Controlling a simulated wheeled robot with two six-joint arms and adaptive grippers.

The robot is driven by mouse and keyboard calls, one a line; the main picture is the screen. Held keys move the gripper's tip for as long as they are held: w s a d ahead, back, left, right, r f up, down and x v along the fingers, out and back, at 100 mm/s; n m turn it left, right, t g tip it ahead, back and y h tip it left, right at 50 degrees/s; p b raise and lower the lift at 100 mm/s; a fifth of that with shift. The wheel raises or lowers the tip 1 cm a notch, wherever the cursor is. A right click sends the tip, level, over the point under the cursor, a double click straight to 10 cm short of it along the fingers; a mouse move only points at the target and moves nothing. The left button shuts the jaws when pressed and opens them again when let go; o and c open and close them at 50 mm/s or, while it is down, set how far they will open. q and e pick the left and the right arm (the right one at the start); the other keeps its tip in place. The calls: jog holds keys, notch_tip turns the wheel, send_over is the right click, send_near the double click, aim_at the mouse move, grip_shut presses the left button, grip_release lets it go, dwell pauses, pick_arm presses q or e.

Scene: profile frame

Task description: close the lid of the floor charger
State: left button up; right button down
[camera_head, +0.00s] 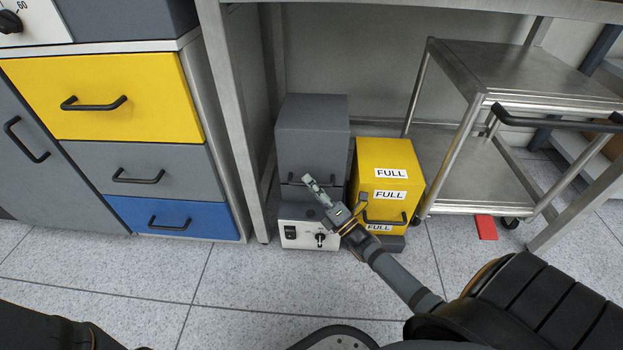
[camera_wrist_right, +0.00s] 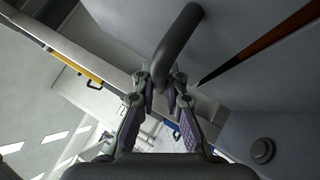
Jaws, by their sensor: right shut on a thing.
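The floor charger (camera_head: 312,125) is a dark grey box with a white front panel (camera_head: 300,236) carrying a switch and a knob. It stands on the floor under the bench. A black handle shows on its grey part in the right wrist view (camera_wrist_right: 180,38). My right gripper (camera_head: 313,187) is in front of the charger and covers part of its face. In the right wrist view the gripper's fingers (camera_wrist_right: 160,85) are shut on the handle. How far the lid stands open I cannot tell. My left gripper is not in view.
A yellow box (camera_head: 366,163) marked FULL stands close to the charger's right. A steel cart (camera_head: 480,150) stands further right, with a red object (camera_head: 486,228) on the floor below. A drawer cabinet (camera_head: 172,168) and bench leg (camera_head: 235,130) bound the left. Front floor is clear.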

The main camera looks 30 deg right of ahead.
jog(key=shift+f, duration=0.55)
jog(key=shift+r, duration=0.2)
jog(key=c, duration=1.4)
grip_release()
jog(key=shift+w, duration=0.1)
jog(key=v, duration=1.2)
jog(key=shift+f, duration=0.1)
